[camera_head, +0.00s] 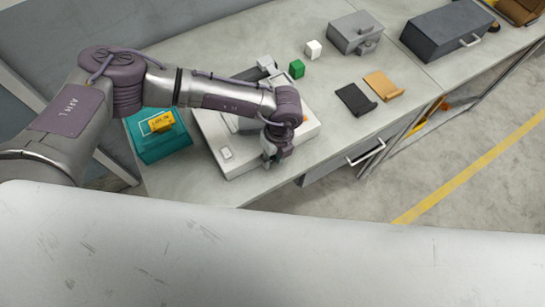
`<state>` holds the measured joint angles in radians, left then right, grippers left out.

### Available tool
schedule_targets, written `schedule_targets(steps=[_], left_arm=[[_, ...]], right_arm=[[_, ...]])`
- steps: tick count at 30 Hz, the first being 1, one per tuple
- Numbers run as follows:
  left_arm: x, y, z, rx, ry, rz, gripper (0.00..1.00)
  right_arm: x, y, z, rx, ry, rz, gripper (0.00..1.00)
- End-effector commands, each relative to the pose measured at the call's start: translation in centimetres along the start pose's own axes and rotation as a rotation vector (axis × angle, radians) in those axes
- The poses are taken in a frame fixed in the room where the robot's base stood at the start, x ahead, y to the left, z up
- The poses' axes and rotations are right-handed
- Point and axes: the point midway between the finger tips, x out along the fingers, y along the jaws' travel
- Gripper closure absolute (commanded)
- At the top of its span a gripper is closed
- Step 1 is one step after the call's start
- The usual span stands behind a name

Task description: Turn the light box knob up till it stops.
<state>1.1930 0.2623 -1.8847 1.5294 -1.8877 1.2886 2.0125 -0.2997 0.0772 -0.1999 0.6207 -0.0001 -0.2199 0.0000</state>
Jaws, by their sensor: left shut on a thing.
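The light box appears to be the low, pale grey-white box (244,160) near the front edge of the bench, under my left arm. A small light rocker or button (227,153) shows on its front left corner. My left gripper (269,158) reaches down to the front part of the box and is shut at its top. The knob itself is hidden by the gripper, so its setting cannot be read. My arm and wrist cover much of the box's middle. My right gripper is not in view.
A teal box (160,145) with a yellow label stands left of the light box. A green block (297,69), a white block (313,49), a grey box (355,33), and black (355,100) and tan (383,86) pieces lie right.

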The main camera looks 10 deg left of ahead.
Motion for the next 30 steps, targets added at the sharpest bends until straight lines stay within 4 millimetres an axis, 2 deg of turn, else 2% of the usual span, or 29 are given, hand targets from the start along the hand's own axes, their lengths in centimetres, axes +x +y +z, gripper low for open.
schedule_targets(steps=[18,24,30], left_arm=[[0.6,-1.0,0.0,0.0,-0.002,0.42,1.0],[0.4,-1.0,0.0,0.0,-0.002,0.509,1.0],[0.2,-1.0,0.0,0.001,-0.001,0.55,1.0]], right_arm=[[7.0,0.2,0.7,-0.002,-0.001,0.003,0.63],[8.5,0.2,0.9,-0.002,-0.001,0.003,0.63],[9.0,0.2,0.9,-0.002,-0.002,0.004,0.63]])
